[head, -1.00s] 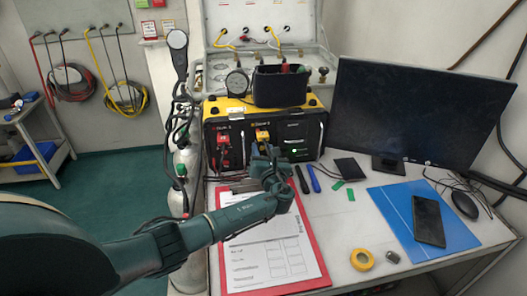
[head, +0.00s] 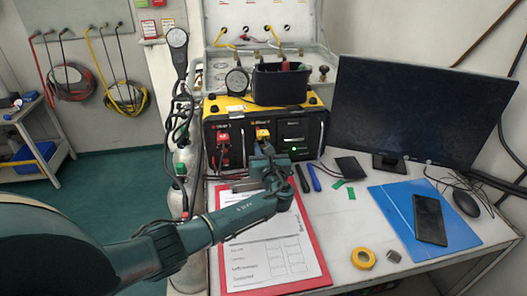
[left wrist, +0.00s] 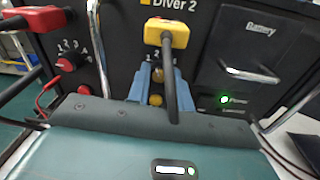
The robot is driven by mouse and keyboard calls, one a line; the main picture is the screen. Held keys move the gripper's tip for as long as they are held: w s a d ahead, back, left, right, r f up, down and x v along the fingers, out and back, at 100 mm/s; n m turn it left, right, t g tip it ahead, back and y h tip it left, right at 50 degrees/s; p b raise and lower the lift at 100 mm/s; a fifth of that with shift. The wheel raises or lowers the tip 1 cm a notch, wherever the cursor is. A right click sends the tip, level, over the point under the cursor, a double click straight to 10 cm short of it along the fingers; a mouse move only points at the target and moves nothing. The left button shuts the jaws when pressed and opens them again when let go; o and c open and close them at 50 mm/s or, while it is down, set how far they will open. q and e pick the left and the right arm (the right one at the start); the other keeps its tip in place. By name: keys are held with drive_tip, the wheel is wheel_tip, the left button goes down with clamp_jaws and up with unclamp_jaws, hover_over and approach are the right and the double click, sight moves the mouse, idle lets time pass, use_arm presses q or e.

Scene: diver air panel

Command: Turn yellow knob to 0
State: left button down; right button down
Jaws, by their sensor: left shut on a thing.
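A black panel unit with a yellow top (head: 222,106) stands at the back of the table. Its middle section is labelled Diver 2. My left gripper (head: 263,154) reaches the front of that section. In the left wrist view, its blue fingers (left wrist: 155,82) are shut on the yellow knob (left wrist: 157,75), one on each side. A yellow plug (left wrist: 166,33) sits just above, with its black cable hanging in front of the right finger. My right gripper is not in view.
The red section left of it has red knobs (left wrist: 66,64) and a red plug (left wrist: 28,19). The battery section (left wrist: 250,60) has a metal handle and a lit green light. A red clipboard (head: 316,262) lies in front. A monitor (head: 420,110) stands to the right.

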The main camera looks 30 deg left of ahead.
use_arm(q)
drive_tip(key=n+b, duration=0.2)
drive_tip(key=n, duration=0.2)
drive_tip(key=shift+f+n, duration=0.1)
drive_tip(key=shift+n, duration=0.2)
drive_tip(key=shift+n+b, duration=0.6)
drive_tip(key=shift+n, duration=0.3)
drive_tip(key=n+b, duration=0.2)
drive_tip(key=n, duration=0.1)
drive_tip(key=shift+h, duration=0.3)
drive_tip(key=shift+n+b, duration=0.65)
drive_tip(key=shift+n, duration=0.75)
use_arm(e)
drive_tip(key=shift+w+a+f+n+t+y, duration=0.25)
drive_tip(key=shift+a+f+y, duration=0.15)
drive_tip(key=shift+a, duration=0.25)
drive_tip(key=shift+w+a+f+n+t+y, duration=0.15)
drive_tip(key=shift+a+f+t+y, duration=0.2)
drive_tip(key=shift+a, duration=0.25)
use_arm(q)
drive_tip(key=shift+a, duration=0.1)
drive_tip(key=shift+r, duration=0.2)
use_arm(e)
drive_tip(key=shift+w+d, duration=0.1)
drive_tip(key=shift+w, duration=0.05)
use_arm(q)
drive_tip(key=c, duration=1.2)
unclamp_jaws()
drive_tip(key=shift+c, duration=0.2)
